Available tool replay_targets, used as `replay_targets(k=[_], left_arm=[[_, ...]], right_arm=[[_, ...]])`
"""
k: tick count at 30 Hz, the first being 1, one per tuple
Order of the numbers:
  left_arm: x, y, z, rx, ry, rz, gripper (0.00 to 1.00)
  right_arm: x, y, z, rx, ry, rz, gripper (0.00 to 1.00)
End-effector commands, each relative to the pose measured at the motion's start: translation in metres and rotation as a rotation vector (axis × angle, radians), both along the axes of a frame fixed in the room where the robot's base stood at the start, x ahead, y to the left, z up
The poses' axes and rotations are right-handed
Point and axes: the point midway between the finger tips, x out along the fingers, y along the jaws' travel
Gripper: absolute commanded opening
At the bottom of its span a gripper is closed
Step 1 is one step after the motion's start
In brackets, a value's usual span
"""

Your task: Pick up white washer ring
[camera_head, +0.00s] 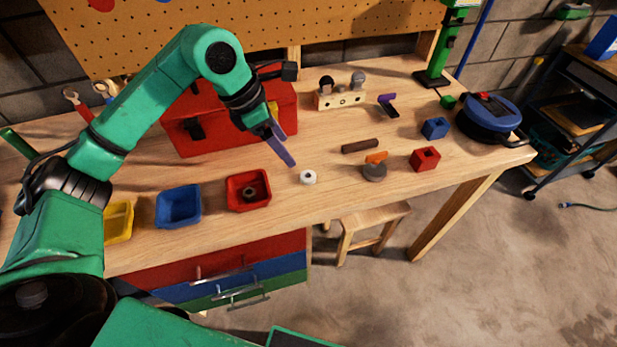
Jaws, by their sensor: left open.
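The white washer ring (308,177) lies flat on the wooden workbench, right of the red bin. It is a small white ring with a dark hole. My left gripper (283,146) is open and empty, above the bench, up and to the left of the ring and apart from it. Its purple-blue fingers point down toward the bench. My right gripper is not in view.
A red bin (268,190) holding a dark ring, a blue bin (161,212) and a yellow bin (129,222) line the front edge. A red toolbox (205,143) stands behind. Right of the ring are a dark bar (359,146), a grey round piece (374,173) and a red block (425,159).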

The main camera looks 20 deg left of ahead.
Motion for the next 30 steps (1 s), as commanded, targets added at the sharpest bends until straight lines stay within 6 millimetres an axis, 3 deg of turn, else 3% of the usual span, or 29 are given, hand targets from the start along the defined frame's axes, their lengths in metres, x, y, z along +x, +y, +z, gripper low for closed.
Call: replay_targets(k=[1,6,11,16,23,24,30], left_arm=[[0.001,-0.005,-0.009,0.0,0.008,-0.003,0.77],[0.01,-0.017,-0.043,-0.001,0.003,-0.001,0.77],[0.013,-0.025,-0.061,-0.002,0.004,-0.002,0.77],[0.02,-0.036,-0.092,-0.001,0.002,-0.001,0.77],[0.021,-0.037,-0.102,0.001,-0.001,-0.001,0.77],[0.021,-0.037,-0.102,0.001,-0.001,-0.001,0.73],[0.022,-0.037,-0.101,0.001,-0.001,-0.001,0.0]], right_arm=[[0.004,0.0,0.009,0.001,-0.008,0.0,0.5],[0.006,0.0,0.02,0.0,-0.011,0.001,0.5],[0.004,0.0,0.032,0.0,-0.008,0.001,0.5],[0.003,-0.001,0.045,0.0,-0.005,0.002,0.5],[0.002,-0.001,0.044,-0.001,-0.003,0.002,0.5],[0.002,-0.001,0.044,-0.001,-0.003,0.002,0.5],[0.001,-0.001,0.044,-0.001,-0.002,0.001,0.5]])
